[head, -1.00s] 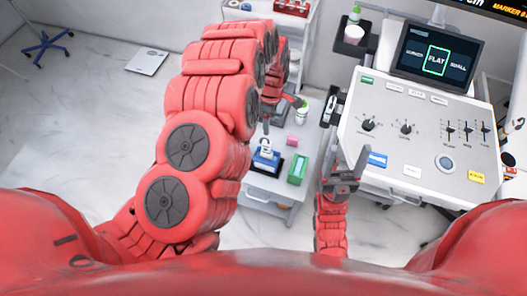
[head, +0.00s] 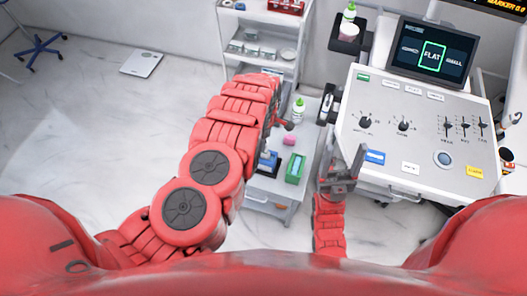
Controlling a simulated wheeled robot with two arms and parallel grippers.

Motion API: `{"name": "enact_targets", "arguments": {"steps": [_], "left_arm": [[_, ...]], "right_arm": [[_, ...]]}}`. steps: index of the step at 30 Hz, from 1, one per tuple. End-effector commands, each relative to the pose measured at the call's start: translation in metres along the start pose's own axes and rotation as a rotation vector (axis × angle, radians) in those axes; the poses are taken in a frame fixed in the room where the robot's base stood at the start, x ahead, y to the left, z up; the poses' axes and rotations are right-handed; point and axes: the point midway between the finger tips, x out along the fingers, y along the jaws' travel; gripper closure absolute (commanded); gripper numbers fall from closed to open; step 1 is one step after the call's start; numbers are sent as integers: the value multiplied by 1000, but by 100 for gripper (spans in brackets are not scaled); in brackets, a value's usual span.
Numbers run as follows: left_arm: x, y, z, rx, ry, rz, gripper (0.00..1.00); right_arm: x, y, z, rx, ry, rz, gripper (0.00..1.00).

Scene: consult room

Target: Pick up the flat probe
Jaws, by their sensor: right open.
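The console screen (head: 434,56) has its FLAT tile framed in green. A pale, dark-ended probe (head: 325,104) sits in a holder on the console's left side; I cannot tell whether it is the flat one. My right gripper (head: 342,166) is open and empty, fingers up, at the console's lower left corner, below the probe and apart from it. My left gripper (head: 286,125) is over the small trolley, mostly hidden behind its own arm, so its jaws cannot be read.
The white console (head: 410,165) has knobs and sliders. The trolley holds a white bottle (head: 299,107), a pink block (head: 289,140), a green box (head: 295,168) and a blue item (head: 267,161). A shelf unit (head: 229,50) stands behind. A scale (head: 142,63) lies on open floor at left.

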Motion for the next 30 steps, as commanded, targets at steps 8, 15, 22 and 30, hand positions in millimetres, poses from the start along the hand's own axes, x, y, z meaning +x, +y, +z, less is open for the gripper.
{"name": "enact_targets", "arguments": {"steps": [8, 15, 22, 30], "left_arm": [[21, 0, -7, 0, 3, -1, 34], [42, 1, -8, 1, 2, 0, 34], [50, 1, -7, 0, 0, 1, 34], [50, 1, -7, 0, 0, 1, 38]], "right_arm": [[11, 0, -2, 0, 0, 0, 35], [7, 0, -1, 0, 0, 0, 35], [4, 0, -1, 0, 0, 0, 35], [5, 0, -1, 0, 0, 0, 35]]}}
